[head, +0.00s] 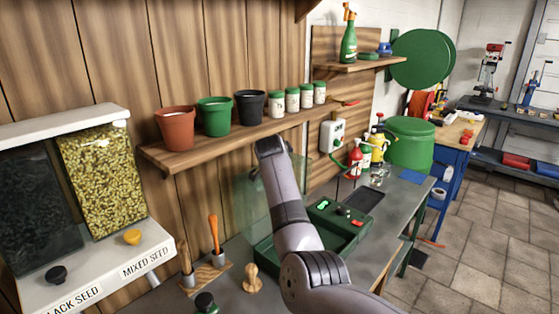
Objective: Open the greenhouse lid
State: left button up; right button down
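The greenhouse is a dark green tray (262,252) on the grey workbench, partly hidden behind my arm. A clear, greenish panel (257,197), apparently its lid, stands up at the tray's back left, near the wooden wall. My arm, apparently the right one, comes in from the bottom and reaches up across the greenhouse. Its far end bends away near the shelf, and its gripper is hidden, so I cannot tell whether it touches the panel. My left gripper is not in view.
A shelf (180,160) with pots and jars is close above the arm. A seed dispenser (95,265) stands left. Hand tools in a wooden holder (207,278) and a wooden stamp (252,279) stand before the tray. A green box (340,216) with small items and bottles are right.

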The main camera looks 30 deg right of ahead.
jog(key=shift+w+r, duration=0.1)
jog(key=shift+w, duration=0.05)
dwell(0.3)
jog(key=c, duration=1.7)
grip_release()
jog(key=v, duration=1.2)
